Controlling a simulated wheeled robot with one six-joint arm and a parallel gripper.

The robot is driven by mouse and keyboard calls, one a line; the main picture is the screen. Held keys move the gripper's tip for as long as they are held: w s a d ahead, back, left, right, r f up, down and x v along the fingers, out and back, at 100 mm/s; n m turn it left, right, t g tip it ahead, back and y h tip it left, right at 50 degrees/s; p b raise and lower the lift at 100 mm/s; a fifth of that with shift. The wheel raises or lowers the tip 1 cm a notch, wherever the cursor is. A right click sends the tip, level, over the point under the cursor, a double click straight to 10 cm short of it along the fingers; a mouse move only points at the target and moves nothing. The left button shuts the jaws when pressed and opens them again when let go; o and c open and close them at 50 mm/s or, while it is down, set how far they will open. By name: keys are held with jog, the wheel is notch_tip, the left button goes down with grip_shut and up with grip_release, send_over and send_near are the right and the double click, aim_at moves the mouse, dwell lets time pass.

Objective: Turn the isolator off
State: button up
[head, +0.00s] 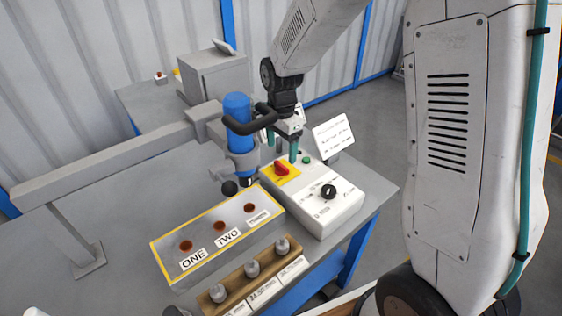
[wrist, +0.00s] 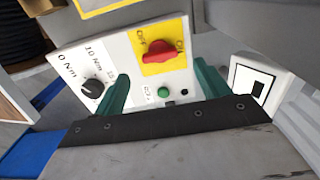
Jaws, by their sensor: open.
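The isolator is a red rotary handle (head: 281,168) on a yellow plate, at the back left of a white control box (head: 325,212). In the wrist view the red handle (wrist: 160,48) sits on its yellow plate, with OFF and ON lettering beside it. The handle lies roughly across the plate in that view, its pointed end toward the ON side. Nothing is held.
A black knob (head: 328,191) and a green button (wrist: 163,92) share the box. A blue tool (head: 238,135) on a grey arm stands left of the gripper. A sign (head: 334,134) stands behind the box. A grey block with holes (head: 220,235) and a rack of sockets (head: 252,269) lie in front.

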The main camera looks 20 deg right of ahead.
aim_at(281, 165)
notch_tip(281, 165, down, 6)
jog(key=shift+r, duration=0.15)
jog(key=c, duration=1)
